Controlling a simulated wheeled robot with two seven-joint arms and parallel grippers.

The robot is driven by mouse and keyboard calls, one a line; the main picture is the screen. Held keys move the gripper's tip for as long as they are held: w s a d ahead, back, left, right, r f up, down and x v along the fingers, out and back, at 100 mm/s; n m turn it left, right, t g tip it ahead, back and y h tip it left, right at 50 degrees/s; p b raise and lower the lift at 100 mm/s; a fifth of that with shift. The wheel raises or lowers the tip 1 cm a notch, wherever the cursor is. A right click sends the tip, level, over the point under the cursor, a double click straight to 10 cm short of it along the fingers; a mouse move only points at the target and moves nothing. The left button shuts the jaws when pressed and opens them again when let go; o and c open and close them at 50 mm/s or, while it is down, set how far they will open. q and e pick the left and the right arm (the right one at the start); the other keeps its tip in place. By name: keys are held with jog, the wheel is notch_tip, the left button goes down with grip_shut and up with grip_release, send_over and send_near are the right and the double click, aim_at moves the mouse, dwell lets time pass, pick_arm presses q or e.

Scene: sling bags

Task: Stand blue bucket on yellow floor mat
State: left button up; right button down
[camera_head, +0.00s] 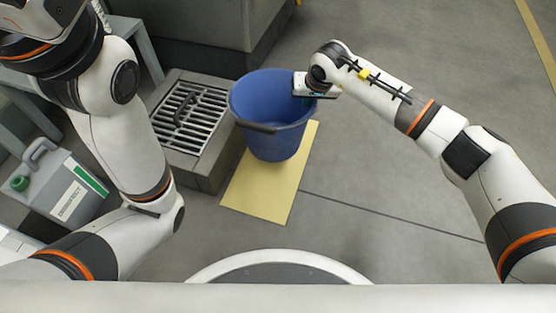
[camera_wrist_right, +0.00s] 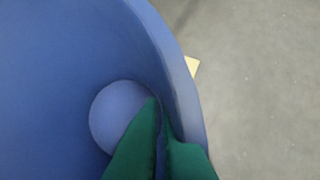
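The blue bucket (camera_head: 286,143) is upright over the yellow floor mat (camera_head: 250,194) in the head view, and its base covers the mat's upper part. I cannot tell for sure whether it touches the mat. Its dark handle (camera_head: 257,127) lies against the near side of the rim. My right gripper (camera_head: 308,92) is at the bucket's right rim. In the right wrist view, its green fingers (camera_wrist_right: 162,145) are close together on the rim of the bucket (camera_wrist_right: 60,70), and a mat corner (camera_wrist_right: 192,66) shows beyond. My left gripper's fingers are outside the view.
A raised drain block with a metal grate (camera_head: 190,118) stands directly left of the mat. A grey jerrycan (camera_head: 58,187) with a green cap is at the far left. A dark grey cabinet (camera_head: 205,45) stands behind. The floor to the right of the mat is clear.

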notch_tip(320, 180, down, 10)
jog(key=b, duration=0.7)
jog(key=shift+r, duration=0.1)
jog(key=c, duration=2)
grip_release()
jog(key=shift+f, duration=0.2)
jog(key=o, duration=0.4)
jog(key=shift+c, duration=0.2)
jog(key=shift+r, duration=0.15)
